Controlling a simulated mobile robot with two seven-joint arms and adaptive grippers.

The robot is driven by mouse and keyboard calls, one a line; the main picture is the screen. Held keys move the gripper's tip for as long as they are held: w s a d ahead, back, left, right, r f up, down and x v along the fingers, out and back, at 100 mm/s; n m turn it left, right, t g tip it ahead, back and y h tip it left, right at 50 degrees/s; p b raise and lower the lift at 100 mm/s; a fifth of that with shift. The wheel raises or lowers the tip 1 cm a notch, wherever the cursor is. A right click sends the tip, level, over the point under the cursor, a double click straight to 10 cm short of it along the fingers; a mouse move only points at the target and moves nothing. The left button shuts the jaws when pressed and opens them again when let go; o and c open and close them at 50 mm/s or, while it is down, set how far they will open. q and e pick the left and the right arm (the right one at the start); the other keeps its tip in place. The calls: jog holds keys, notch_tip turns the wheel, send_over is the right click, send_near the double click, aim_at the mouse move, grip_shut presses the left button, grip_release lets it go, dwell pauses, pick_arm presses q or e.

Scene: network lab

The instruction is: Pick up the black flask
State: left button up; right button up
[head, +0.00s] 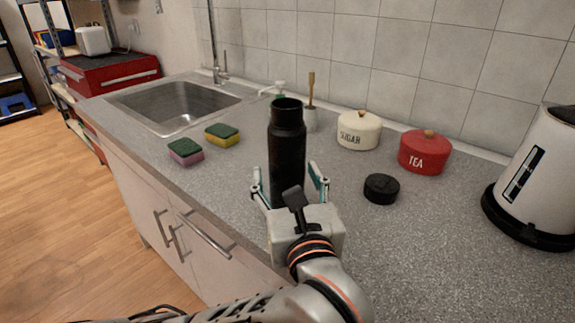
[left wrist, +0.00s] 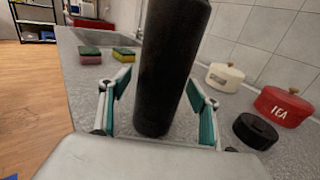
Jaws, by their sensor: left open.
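The black flask (head: 287,150) stands upright on the grey speckled counter, with its mouth uncovered. My left gripper (head: 291,183) is at the flask, with one finger on each side of its lower body. In the left wrist view the flask (left wrist: 166,70) rises between the open teal-padded fingers (left wrist: 160,98), and gaps show between it and the fingers. The gripper's palm and wrist hide the flask's base in the head view. A round black lid (head: 381,188) lies on the counter to the right of the flask. My right gripper is not in view.
A red TEA canister (head: 425,153), a cream SUGAR canister (head: 358,131) and a white kettle (head: 538,175) stand to the right. Two sponges (head: 186,151) (head: 222,134) lie left, near the sink (head: 175,104). A brush in a holder (head: 311,115) stands behind the flask.

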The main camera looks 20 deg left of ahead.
pick_arm(q)
jog(key=c, duration=1.5)
jog(key=shift+r, duration=0.2)
